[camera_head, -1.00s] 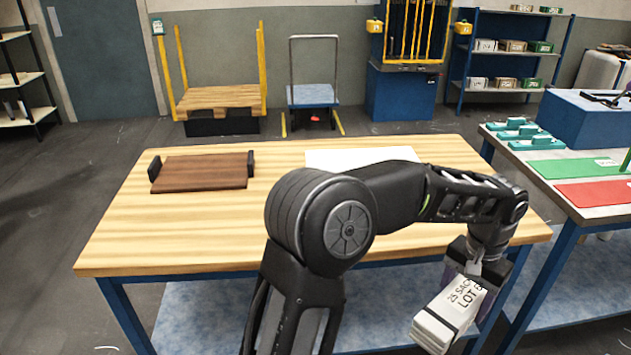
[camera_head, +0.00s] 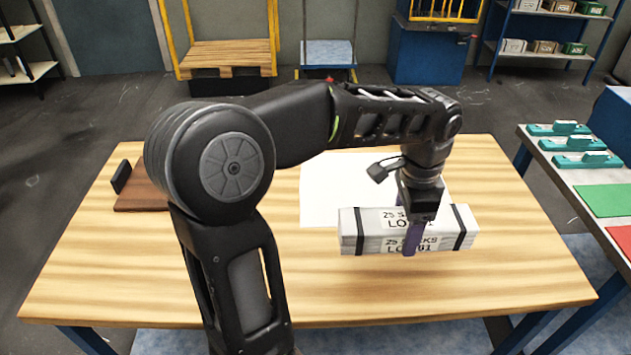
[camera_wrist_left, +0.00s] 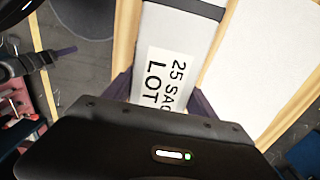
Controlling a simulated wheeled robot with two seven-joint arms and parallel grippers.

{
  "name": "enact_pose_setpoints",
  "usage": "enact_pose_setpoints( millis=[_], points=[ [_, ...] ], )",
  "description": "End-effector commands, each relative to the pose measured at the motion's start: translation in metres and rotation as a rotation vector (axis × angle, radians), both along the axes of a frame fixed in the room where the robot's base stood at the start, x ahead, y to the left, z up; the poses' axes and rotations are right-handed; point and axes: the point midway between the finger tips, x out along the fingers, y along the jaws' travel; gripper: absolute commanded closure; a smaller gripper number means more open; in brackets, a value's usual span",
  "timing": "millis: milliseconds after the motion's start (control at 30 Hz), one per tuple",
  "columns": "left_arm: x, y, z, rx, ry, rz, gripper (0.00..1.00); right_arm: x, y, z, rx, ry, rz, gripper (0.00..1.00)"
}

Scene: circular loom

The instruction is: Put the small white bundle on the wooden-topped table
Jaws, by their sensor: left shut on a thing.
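The small white bundle (camera_head: 355,233) has black bands near its ends and a label reading "25 SACKS LOT". My left gripper (camera_head: 411,232) is shut on its middle, with purple fingers on its sides. The bundle lies lengthwise left to right over the wooden-topped table (camera_head: 330,290); whether it touches the top I cannot tell. In the left wrist view the bundle (camera_wrist_left: 180,35) sits between the fingers with its label showing. My right gripper is not in view.
A white sheet (camera_head: 320,190) lies on the table behind the bundle. A dark brown board (camera_head: 140,195) with black end pieces is at the left, partly hidden by my arm. A side table with teal holders (camera_head: 588,160) stands at the right. The table's front is clear.

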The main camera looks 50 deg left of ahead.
Motion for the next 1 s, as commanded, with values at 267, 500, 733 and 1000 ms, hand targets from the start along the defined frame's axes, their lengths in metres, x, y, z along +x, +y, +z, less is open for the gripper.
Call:
enact_pose_setpoints(
  millis=[267,500,733,1000],
  points=[
    [0.000,0.000,0.001,0.000,-0.001,-0.003,1.00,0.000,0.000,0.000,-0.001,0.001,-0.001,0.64],
    [0.000,0.000,-0.003,-0.001,-0.001,-0.002,1.00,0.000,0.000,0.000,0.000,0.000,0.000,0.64],
    [-0.001,-0.001,-0.037,-0.001,0.003,-0.002,1.00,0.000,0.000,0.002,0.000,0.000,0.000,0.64],
    [0.000,0.000,-0.063,0.000,-0.002,-0.001,1.00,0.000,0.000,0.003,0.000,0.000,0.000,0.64]
  ],
)
